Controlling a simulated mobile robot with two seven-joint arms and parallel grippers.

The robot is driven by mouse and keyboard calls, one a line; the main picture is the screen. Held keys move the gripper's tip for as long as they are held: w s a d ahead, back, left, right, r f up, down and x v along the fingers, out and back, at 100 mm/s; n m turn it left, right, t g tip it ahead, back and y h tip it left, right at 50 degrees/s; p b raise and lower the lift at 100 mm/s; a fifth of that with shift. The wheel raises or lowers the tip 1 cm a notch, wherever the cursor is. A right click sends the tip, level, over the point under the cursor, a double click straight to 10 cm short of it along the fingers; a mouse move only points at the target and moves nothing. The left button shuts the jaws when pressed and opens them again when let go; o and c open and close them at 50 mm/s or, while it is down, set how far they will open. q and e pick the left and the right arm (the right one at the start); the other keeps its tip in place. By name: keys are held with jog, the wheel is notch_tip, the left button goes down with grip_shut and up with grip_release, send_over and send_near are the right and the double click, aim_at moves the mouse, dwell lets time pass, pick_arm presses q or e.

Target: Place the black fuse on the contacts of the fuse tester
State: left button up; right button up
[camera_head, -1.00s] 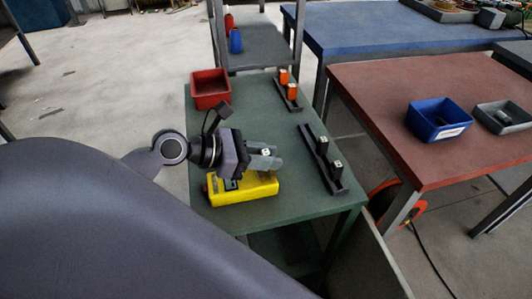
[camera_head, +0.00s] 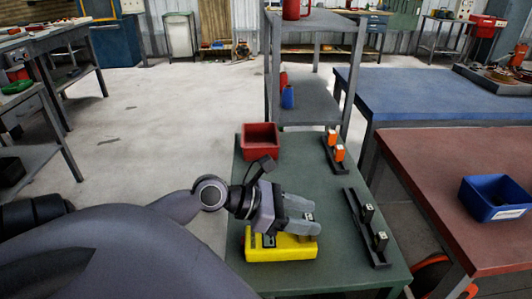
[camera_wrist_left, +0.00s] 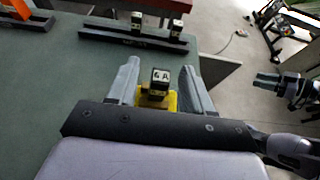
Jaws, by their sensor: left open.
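The yellow fuse tester (camera_head: 281,246) lies on the green table, partly under my left gripper (camera_head: 300,214). In the left wrist view, a black fuse with a white "6 A" label (camera_wrist_left: 160,78) stands between the open, spread fingers of my left gripper (camera_wrist_left: 162,82). It appears above or on the yellow tester (camera_wrist_left: 157,101), with gaps to both fingers. Its lower end and the contacts are hidden, so seating cannot be told. What seems to be my right gripper (camera_wrist_left: 270,81) shows small at the right of the left wrist view; its jaws are unclear.
A red bin (camera_head: 260,140) stands at the back left. A blue bin (camera_head: 496,197) is on the red table. Green tabletop between bin and tester is clear.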

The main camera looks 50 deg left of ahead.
pick_arm(q)
jog(key=v, duration=1.1)
jog(key=shift+p, duration=0.35)
pick_arm(e)
jog(key=shift+r, duration=0.45)
